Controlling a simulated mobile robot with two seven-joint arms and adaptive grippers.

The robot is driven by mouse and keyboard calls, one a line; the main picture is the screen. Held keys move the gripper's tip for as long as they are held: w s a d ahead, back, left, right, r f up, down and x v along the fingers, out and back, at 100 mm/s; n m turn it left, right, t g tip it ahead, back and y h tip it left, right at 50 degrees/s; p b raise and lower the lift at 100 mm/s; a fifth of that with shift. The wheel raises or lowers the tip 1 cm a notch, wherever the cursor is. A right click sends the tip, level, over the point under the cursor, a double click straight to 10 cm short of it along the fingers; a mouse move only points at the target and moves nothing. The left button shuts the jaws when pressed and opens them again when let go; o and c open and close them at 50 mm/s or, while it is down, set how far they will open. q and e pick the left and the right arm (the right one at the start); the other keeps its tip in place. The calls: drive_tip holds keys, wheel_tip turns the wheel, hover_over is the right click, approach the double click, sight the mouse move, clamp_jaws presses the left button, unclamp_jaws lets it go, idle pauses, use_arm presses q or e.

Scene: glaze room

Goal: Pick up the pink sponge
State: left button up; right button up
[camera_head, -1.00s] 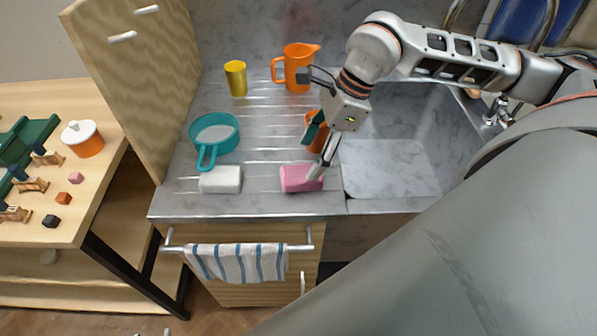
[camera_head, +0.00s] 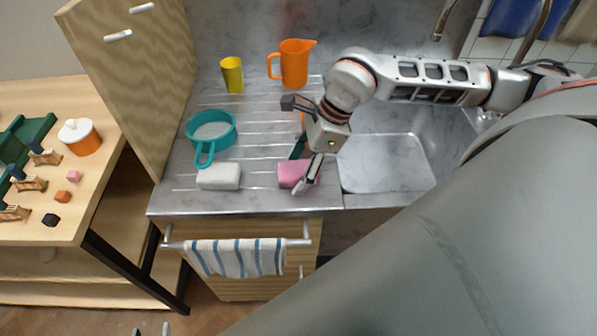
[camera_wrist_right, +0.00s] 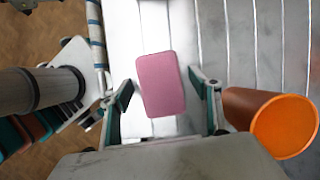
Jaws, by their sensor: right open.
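The pink sponge (camera_head: 289,174) lies on the metal drainboard near its front edge, left of the sink. My right gripper (camera_head: 298,171) is open over it, partly hiding it in the head view. In the right wrist view, the sponge (camera_wrist_right: 161,86) shows between the two spread fingers of the right gripper (camera_wrist_right: 162,88), with a gap on each side. I cannot tell how far above the sponge the fingertips are. Only the tips of my left gripper (camera_head: 151,331) show, apart and with nothing visible between them, at the bottom edge of the head view.
An orange cup (camera_wrist_right: 285,126) stands close beside the right finger in the wrist view. A white block (camera_head: 219,177) and a teal pan (camera_head: 211,131) lie left of the sponge. A yellow cup (camera_head: 232,75) and orange pitcher (camera_head: 295,64) stand behind. A striped towel (camera_head: 237,258) hangs in front.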

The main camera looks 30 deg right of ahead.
drive_tip(key=shift+f+b, duration=0.2)
drive_tip(key=shift+b, duration=0.1)
idle(0.4)
drive_tip(key=shift+s, duration=0.1)
drive_tip(key=c, duration=1)
